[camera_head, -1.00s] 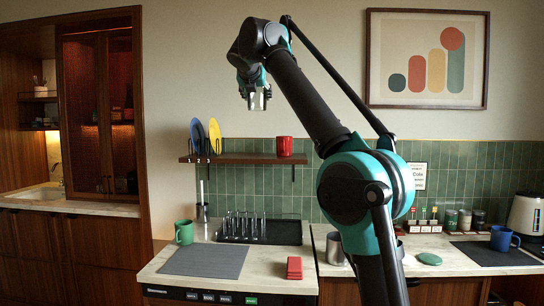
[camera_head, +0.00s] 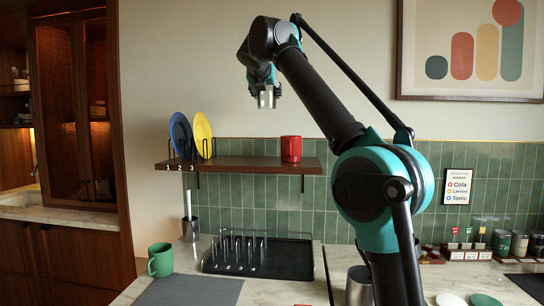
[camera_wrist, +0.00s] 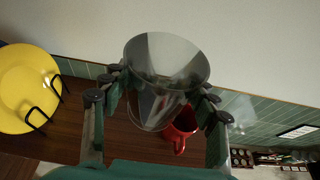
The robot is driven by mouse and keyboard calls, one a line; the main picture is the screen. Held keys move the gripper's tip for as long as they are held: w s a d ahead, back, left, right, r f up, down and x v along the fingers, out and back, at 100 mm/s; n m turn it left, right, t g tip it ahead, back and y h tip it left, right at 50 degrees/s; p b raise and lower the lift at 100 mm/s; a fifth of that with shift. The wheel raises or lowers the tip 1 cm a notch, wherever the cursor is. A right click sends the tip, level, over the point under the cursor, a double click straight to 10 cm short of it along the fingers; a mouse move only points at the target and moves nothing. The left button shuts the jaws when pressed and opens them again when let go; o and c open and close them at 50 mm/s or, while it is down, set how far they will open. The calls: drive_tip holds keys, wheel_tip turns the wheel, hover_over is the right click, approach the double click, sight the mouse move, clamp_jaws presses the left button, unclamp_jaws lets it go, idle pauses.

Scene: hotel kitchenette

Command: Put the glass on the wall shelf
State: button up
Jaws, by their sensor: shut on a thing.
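My gripper (camera_head: 265,94) is raised above the wall shelf in the head view, its fingers pointing down. It is shut on a clear glass (camera_head: 266,99). In the wrist view the glass (camera_wrist: 166,65) sits between the fingers, its wide round rim toward the camera. The wall shelf (camera_head: 240,163) is a dark wooden board on the green tiled wall, below the gripper and apart from the glass. Its brown top (camera_wrist: 110,140) also shows in the wrist view, partly hidden by the glass and fingers.
A red mug (camera_head: 291,149) stands toward the shelf's right end. A blue plate (camera_head: 181,136) and a yellow plate (camera_head: 203,135) stand in a rack at its left. The shelf's middle is clear. Below are a black drying rack (camera_head: 262,258) and a green mug (camera_head: 160,260).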

wheel_tip(320, 180, down, 19)
drive_tip(key=shift+f, duration=0.15)
idle(0.5)
drive_tip(key=shift+f, duration=0.15)
drive_tip(key=o, duration=1.5)
drive_tip(key=shift+s+r, duration=0.15)
drive_tip(key=shift+r, duration=0.05)
drive_tip(key=v, duration=1.1)
drive_tip(key=shift+s+r, duration=0.1)
drive_tip(key=shift+s, duration=0.3)
